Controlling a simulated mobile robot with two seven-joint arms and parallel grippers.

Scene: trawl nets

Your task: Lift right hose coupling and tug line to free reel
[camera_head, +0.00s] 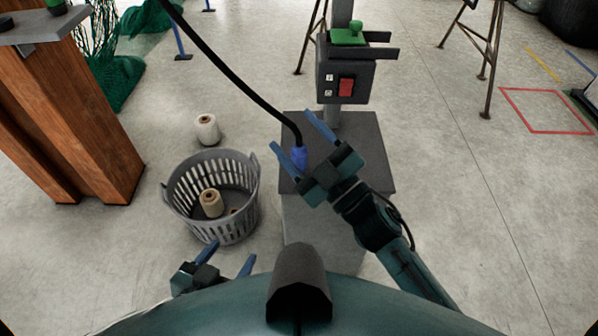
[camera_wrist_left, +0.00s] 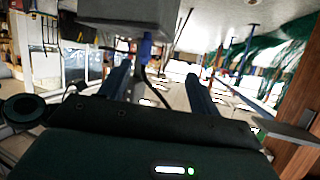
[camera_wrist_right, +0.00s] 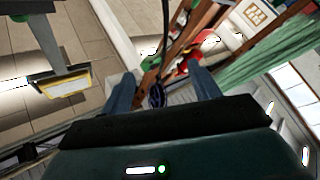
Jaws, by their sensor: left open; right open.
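A blue hose coupling (camera_head: 299,158) sits on the end of a black hose (camera_head: 232,76) over the grey pedestal. My right gripper (camera_head: 291,130) is open, with its blue fingers on either side of the coupling; contact cannot be told. In the right wrist view a dark round end (camera_wrist_right: 157,96) on the hose (camera_wrist_right: 166,30) appears between the fingers. My left gripper (camera_head: 230,256) is open and empty, low in the head view near the basket. The left wrist view also shows the blue coupling (camera_wrist_left: 146,49) ahead, beyond its fingertips. I cannot identify the reel.
A grey slotted basket (camera_head: 168,196) holds a tan thread spool (camera_head: 211,203); a white spool (camera_head: 207,128) stands behind it. A post with a red-switch box (camera_head: 345,82) rises from the pedestal (camera_head: 378,160). A wooden stand (camera_head: 75,130) is at left.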

